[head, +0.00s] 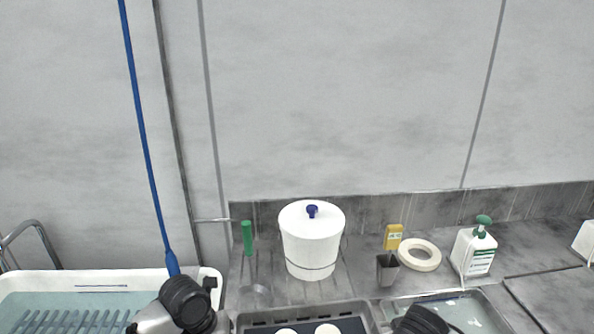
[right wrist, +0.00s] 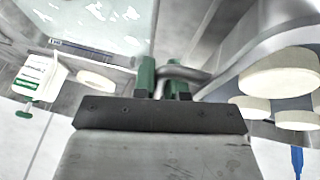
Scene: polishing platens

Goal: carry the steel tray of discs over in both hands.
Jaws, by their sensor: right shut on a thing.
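The steel tray (head: 368,310) is at the bottom centre of the head view, cut off by the lower edge. Pale discs (head: 327,329) lie on its dark inside. In the right wrist view the tray (right wrist: 232,62) is at the right, with several thick white discs (right wrist: 280,70) on it. My right gripper (right wrist: 163,82) has its green-padded fingers shut on the tray's looped metal handle (right wrist: 186,73). In the head view only dark parts of my two arms show at the bottom, on either side of the tray. My left gripper's fingers are out of view.
Behind the tray, a white lidded bucket (head: 311,245) and a green-handled tool (head: 247,238) stand on the steel counter. To the right are a yellow item (head: 393,237), white ring (head: 419,268), pump bottle (head: 473,253) and shallow basin (head: 490,318). A white tub (head: 140,276) is at left.

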